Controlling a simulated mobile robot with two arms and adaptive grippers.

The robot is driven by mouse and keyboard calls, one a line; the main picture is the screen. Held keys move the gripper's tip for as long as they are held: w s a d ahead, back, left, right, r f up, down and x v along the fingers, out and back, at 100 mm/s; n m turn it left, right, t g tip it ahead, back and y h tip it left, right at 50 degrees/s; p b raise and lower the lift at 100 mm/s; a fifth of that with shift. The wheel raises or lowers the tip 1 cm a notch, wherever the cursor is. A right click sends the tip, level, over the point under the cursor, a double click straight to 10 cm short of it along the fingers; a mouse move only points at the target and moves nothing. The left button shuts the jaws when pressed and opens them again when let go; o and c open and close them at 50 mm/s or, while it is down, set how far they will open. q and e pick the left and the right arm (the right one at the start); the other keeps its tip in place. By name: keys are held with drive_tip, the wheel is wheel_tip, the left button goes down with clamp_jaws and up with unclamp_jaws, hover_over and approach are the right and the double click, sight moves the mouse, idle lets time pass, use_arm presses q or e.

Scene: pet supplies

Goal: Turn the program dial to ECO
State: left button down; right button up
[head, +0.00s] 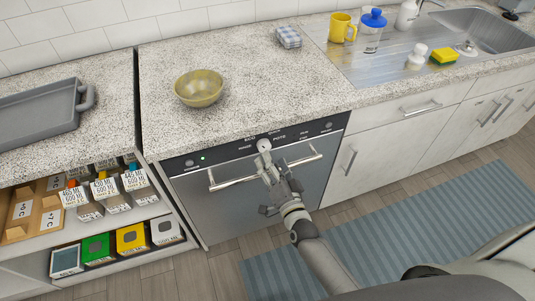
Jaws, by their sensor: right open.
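The program dial (264,144) is a small pale round knob in the middle of the black control panel (226,155) of a steel-fronted dishwasher (215,200). Small white labels ring the dial; one at its upper left seems to read ECO. Where the dial points is too small to tell. My right gripper (264,157) is open, with its fingertips at the lower edge of the dial. I cannot tell whether they touch it. The gripper covers part of the panel below the dial. My left gripper is not in view.
The dishwasher's bar handle (233,183) runs behind my right gripper, close to it. A yellow bowl (199,88) stands on the counter (255,75) above. An open shelf (130,212) with boxes is at left. A striped blue mat (390,235) lies on the floor.

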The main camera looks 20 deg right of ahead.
drive_tip(key=s, duration=0.6)
drive_tip(key=shift+s, duration=0.3)
drive_tip(key=shift+d, duration=0.1)
drive_tip(key=s+f+n+g+y, duration=0.1)
drive_tip(key=s+f+n+g, duration=0.4)
drive_tip(key=f, duration=0.8)
drive_tip(key=s+f+n+g, duration=0.1)
drive_tip(key=s+f+g, duration=0.2)
drive_tip(key=s+f, duration=0.7)
drive_tip(key=s+d+f+n+g, duration=0.3)
drive_tip(key=s+f, duration=0.6)
drive_tip(key=s, duration=0.3)
drive_tip(key=s+d+f+n+g+h, duration=0.1)
drive_tip(key=s+d+f+n+g, duration=0.2)
drive_tip(key=s+f+g, duration=0.3)
drive_tip(key=s+f, duration=0.4)
drive_tip(key=s, duration=0.2)
drive_tip(key=shift+h, duration=0.3)
drive_tip(key=shift+w, duration=0.1)
